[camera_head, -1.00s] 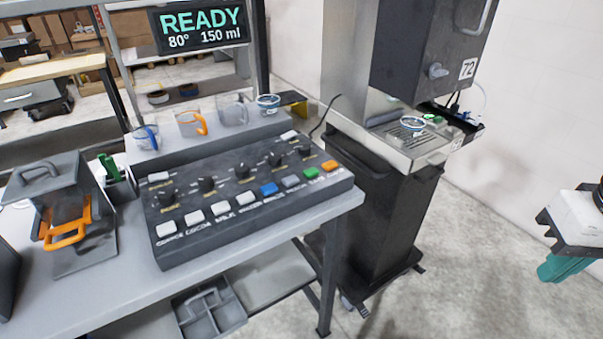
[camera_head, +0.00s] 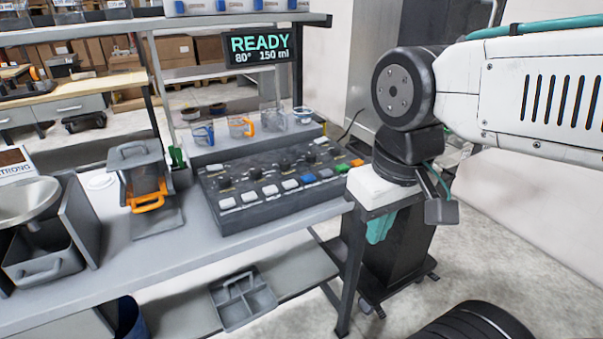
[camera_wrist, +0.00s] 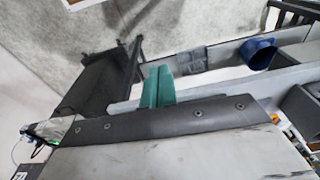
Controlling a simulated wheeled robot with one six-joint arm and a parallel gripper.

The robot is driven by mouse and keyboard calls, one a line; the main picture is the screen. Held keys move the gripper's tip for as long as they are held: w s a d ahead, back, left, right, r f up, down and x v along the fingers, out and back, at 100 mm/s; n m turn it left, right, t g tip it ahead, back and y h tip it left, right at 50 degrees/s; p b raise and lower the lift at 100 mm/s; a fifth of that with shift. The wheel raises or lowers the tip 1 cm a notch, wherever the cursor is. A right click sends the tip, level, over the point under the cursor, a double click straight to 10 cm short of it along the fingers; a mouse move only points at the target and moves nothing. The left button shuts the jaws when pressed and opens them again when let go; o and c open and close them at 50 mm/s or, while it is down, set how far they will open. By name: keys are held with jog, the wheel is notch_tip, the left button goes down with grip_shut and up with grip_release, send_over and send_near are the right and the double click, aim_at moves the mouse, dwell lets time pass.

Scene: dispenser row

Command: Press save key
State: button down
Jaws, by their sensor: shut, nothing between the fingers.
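The dark key panel (camera_head: 262,212) lies on the grey bench in the head view. Its front row has several white keys, then a blue key (camera_head: 308,178), a grey key (camera_head: 325,173), a green key (camera_head: 342,168) and an orange key (camera_head: 357,162). The labels are too small to read, so I cannot tell which is the save key. My gripper (camera_head: 379,228), with teal fingers, hangs to the right of the panel, beyond the bench's right end. It is shut and empty. The shut fingers also show in the wrist view (camera_wrist: 157,88). No key shows there.
A display (camera_head: 259,47) reads READY, 80°, 150 ml. Cups, including a blue one (camera_head: 203,134) and an orange one (camera_head: 241,127), stand on a ledge behind the panel. A grey holder with an orange handle (camera_head: 148,203) is left of it. A dark-bodied machine stands behind my arm.

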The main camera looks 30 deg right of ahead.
jog(key=shift+a, duration=0.25)
jog(key=shift+w, duration=0.1)
jog(key=w+a+r+y, duration=0.1)
jog(key=w+y, duration=0.1)
jog(key=w, duration=0.5)
jog(key=m+t, duration=0.7)
jog(key=t, duration=0.1)
send_over(345, 168)
notch_tip(345, 168, down, 2)
jog(key=shift+f+h, duration=0.1)
jog(key=shift+h, duration=0.3)
jog(key=shift+f, duration=4.35)
jog(key=shift+f, duration=0.1)
